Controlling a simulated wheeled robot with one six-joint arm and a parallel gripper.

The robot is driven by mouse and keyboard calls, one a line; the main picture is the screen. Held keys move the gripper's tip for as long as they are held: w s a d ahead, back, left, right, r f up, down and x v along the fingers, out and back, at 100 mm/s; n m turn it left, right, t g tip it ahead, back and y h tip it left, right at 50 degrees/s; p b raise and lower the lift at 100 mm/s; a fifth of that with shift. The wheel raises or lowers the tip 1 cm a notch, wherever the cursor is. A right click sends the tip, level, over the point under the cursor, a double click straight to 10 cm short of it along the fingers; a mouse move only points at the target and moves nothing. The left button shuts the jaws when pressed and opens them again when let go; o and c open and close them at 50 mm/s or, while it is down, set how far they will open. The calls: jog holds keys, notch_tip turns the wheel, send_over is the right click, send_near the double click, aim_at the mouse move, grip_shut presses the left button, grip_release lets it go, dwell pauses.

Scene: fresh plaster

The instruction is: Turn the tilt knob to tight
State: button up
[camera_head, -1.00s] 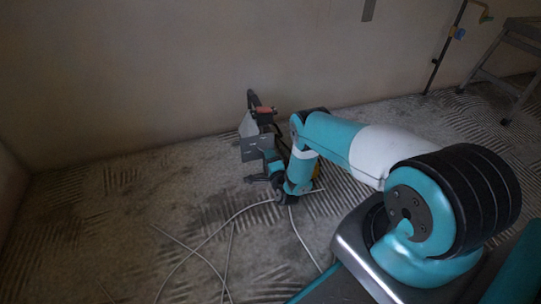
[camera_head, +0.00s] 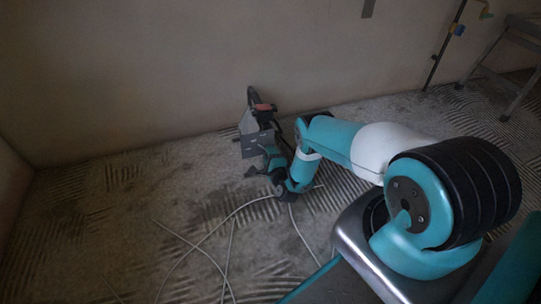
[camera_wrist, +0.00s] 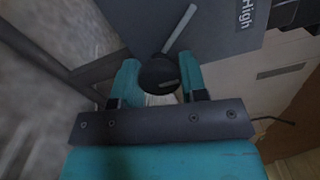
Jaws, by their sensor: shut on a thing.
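A dark round knob (camera_wrist: 158,73) sits on a grey panel (camera_wrist: 205,30) in the wrist view, with a small pale mark on its face. A light grey bar runs up and right from it. The panel bears the word "High" to the right; no "tight" label is readable. My gripper (camera_wrist: 158,84) has one teal finger on each side of the knob and is shut on it. In the head view, the machine with the grey plate (camera_head: 250,146) and a red-orange handle (camera_head: 264,107) stands by the wall. My gripper (camera_head: 266,163) is at its near side; the knob is hidden there.
Pale cables (camera_head: 207,250) lie loose on the ridged floor near my wrist. The plaster wall (camera_head: 150,70) rises close behind the machine. A metal stand (camera_head: 500,65) and a dark upright pole (camera_head: 442,55) are at the far right.

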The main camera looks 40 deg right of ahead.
jog(key=o, duration=0.9)
jog(key=shift+p+v, duration=6.7)
jog(key=shift+v, duration=2)
jog(key=shift+w+r, duration=0.1)
